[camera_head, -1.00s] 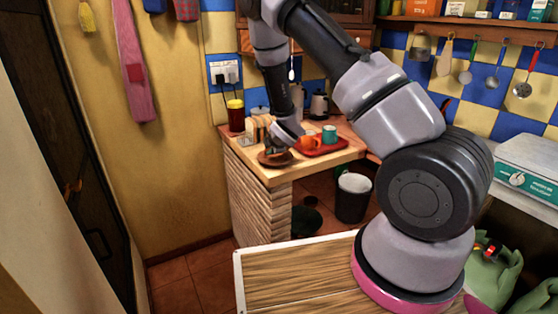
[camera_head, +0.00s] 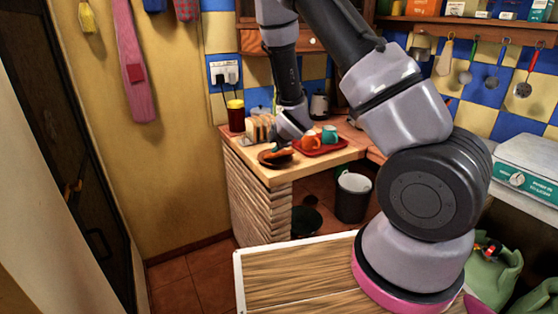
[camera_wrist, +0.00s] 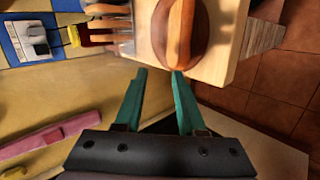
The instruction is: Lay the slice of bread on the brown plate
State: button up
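The brown plate (camera_head: 264,160) sits near the front left corner of the wooden counter. An orange-brown slice of bread (camera_head: 282,152) is on it. In the wrist view the slice (camera_wrist: 180,35) shows as a narrow strip across the round plate (camera_wrist: 163,32); I cannot tell whether it lies flat or stands on edge. My gripper (camera_wrist: 158,72) has its two teal fingers spread, with nothing between them. The right fingertip is close to the near end of the slice; contact is unclear. In the head view my gripper (camera_head: 287,142) is small and partly hidden by my wrist.
A rack of several bread slices (camera_head: 260,128) stands behind the plate. A red tray (camera_head: 330,148) with an orange mug (camera_head: 309,140) and a teal mug (camera_head: 329,134) is to its right. A dark red jar with a yellow lid (camera_head: 236,118) is at the back left.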

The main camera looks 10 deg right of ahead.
jog(key=shift+s+d+r, duration=0.1)
jog(key=shift+s+r, duration=0.35)
jog(key=shift+s, duration=0.1)
jog(key=shift+r, duration=0.1)
jog(key=s+d+r+m, duration=0.3)
jog(key=s+r+m, duration=0.1)
jog(key=r, duration=0.4)
jog(key=s+d+r+m+g, duration=0.1)
jog(key=s+d+r+m, duration=0.15)
jog(key=r+m, duration=0.35)
jog(key=s+d+r+m, duration=0.25)
jog(key=s+r, duration=0.25)
jog(key=r, duration=0.4)
jog(key=s+r+m, duration=0.5)
jog(key=s, duration=0.4)
jog(key=s+r+m+g, duration=0.1)
jog(key=s+r+m, duration=0.4)
jog(key=s, duration=0.5)
jog(key=shift+s+m+g, duration=0.15)
jog(key=shift+m+g, duration=0.15)
jog(key=shift+m, duration=0.45)
